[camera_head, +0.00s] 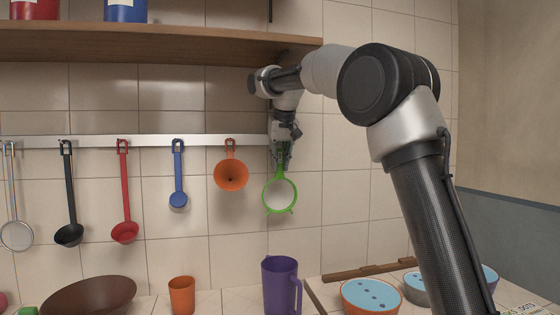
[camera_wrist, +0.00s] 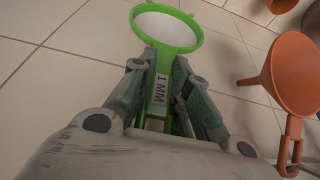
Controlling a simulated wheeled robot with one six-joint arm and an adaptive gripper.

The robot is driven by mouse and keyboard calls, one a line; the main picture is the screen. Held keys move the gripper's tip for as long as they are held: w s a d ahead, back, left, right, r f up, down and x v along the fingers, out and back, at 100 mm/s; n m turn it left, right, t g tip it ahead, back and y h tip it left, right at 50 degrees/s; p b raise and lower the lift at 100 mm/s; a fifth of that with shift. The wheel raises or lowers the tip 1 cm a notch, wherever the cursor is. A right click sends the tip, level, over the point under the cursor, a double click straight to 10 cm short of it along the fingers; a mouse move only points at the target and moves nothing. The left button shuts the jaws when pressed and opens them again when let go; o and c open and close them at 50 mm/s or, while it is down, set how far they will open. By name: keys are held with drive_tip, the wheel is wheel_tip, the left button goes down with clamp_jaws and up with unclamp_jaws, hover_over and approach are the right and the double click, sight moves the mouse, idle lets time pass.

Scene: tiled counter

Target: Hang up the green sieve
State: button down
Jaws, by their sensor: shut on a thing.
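The green sieve (camera_head: 280,196) has a round green rim, a pale mesh and a short handle. My gripper (camera_head: 281,160) is shut on its handle from above, and the sieve hangs upright below the fingers near the right end of the metal rail (camera_head: 190,141). In the wrist view the sieve (camera_wrist: 168,26) shows its handle with a "1 MM" label between the fingers of my gripper (camera_wrist: 162,85). The top end of the handle is hidden by the gripper, so I cannot tell whether it touches the rail.
An orange funnel (camera_head: 231,175) hangs just left of the sieve, with a blue scoop (camera_head: 178,190), red ladle (camera_head: 124,205), black ladle (camera_head: 68,210) and metal strainer (camera_head: 15,235) further left. A wooden shelf (camera_head: 150,45) is above. A purple jug (camera_head: 279,285) stands below.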

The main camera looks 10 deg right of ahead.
drive_tip(key=shift+w+f, duration=0.15)
drive_tip(key=shift+f, duration=0.35)
drive_tip(key=c, duration=1.3)
unclamp_jaws()
drive_tip(key=shift+r, duration=0.25)
drive_tip(key=s, duration=0.4)
drive_tip(key=s+r, duration=0.1)
drive_tip(key=s, duration=0.7)
drive_tip(key=shift+s+r, duration=0.3)
drive_tip(key=shift+s, duration=0.1)
